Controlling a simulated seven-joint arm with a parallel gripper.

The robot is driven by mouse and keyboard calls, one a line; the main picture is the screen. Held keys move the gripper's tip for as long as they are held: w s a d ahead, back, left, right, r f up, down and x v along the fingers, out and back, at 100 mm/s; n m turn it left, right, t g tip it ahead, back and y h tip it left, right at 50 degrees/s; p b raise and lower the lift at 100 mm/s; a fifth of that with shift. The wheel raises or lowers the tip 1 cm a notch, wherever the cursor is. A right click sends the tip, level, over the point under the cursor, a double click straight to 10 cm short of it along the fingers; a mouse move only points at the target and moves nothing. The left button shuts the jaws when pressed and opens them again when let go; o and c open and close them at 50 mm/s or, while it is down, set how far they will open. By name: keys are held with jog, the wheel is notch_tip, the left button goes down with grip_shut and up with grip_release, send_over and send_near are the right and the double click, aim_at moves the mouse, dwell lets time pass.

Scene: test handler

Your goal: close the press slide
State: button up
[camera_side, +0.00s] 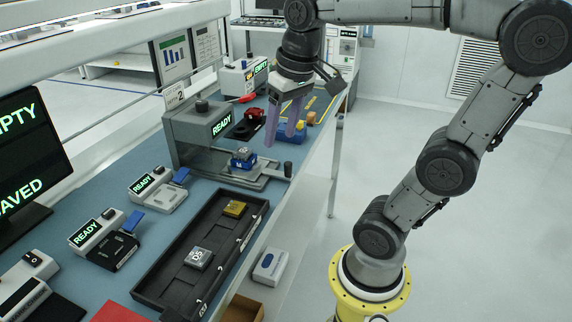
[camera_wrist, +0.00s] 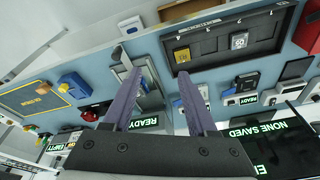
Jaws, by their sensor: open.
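The press (camera_side: 190,130) is a grey machine with a lit READY display, on the blue bench in the side view. Its slide (camera_side: 262,178) is pulled out toward the bench's front edge, with a dark upright handle (camera_side: 288,169) at its outer end. A blue and silver block (camera_side: 243,158) sits on the slide near the press mouth. My gripper (camera_side: 281,138) is open and empty, with purple fingers pointing down, above and apart from the bench beyond the slide. In the wrist view, my gripper (camera_wrist: 159,72) has its fingers spread, and the slide (camera_wrist: 150,63) shows partly behind the left finger.
A black tray (camera_side: 160,270) holding a yellow block (camera_side: 235,209) and a grey block (camera_side: 198,258) lies nearer the camera. A red-topped device (camera_side: 256,116) and a blue bin (camera_side: 290,133) stand beyond the press. READY stations line the bench's left side.

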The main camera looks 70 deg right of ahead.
jog(key=w+d+m+g, duration=0.2)
jog(key=w+d, duration=0.1)
jog(key=d, duration=0.3)
jog(key=m, duration=0.2)
send_near(288, 163)
jog(key=shift+g+y, duration=0.3)
jog(key=f, duration=1)
jog(key=shift+w+d+f, duration=0.25)
jog(key=shift+d, duration=0.05)
grip_shut()
